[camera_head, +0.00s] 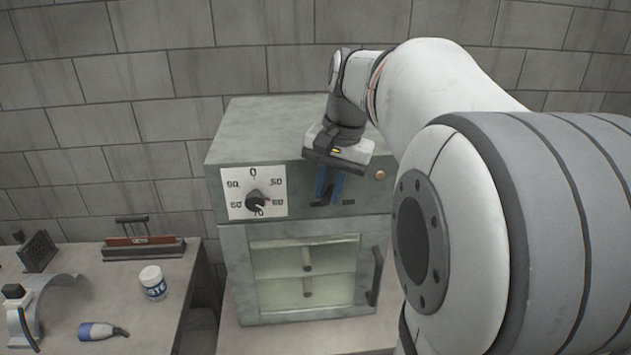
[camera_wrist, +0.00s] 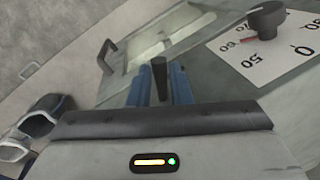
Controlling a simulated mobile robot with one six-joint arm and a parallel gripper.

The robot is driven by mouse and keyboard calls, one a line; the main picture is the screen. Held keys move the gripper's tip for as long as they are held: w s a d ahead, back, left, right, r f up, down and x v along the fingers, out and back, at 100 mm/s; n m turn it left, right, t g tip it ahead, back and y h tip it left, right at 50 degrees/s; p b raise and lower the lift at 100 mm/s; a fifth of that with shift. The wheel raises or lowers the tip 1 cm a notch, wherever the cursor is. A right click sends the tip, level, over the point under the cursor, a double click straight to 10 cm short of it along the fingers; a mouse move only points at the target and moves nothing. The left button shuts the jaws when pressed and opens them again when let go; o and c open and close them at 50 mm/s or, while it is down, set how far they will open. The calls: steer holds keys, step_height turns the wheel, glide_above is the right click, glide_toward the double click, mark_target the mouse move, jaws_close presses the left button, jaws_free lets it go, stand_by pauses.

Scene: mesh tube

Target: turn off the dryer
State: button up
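The dryer (camera_head: 290,232) is a grey-green cabinet with a glass door and a front control panel. A black dial knob (camera_head: 257,201) sits on a white numbered plate at the panel's left; the knob also shows in the wrist view (camera_wrist: 266,18), its red mark near 60. My gripper (camera_head: 328,196) is at the right half of the panel, its blue fingers pointing down towards it. In the wrist view, the fingers (camera_wrist: 160,88) stand apart with a dark lever-like piece (camera_wrist: 159,76) between them. I cannot tell whether they touch it. My gripper hides part of the panel.
A dark door handle (camera_head: 375,275) stands out below.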

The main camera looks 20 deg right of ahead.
steer(key=o, duration=0.3)
steer(key=r, duration=0.5)
steer(key=s+d+r, duration=0.1)
steer(key=r, duration=0.1)
steer(key=shift+r+b, duration=0.3)
steer(key=shift+r, duration=0.05)
steer(key=shift+f, duration=0.1)
steer(key=s+a+f+n, duration=0.2)
steer(key=s+a+f, duration=0.1)
steer(key=f, duration=0.3)
steer(key=s+a+f+n+t+h, duration=0.1)
steer(key=s+a+f+n, duration=0.2)
steer(key=s+f, duration=0.2)
steer(key=s+a+f+n+t, duration=0.1)
steer(key=s+a+f+n, duration=0.2)
steer(key=f, duration=0.6)
steer(key=shift+s+a+b, duration=0.15)
steer(key=shift+s+a, duration=0.1)
steer(key=shift+s, duration=0.25)
steer(key=shift+s+a+b, duration=0.15)
steer(key=shift+s+a, duration=0.05)
steer(key=shift+s, duration=0.3)
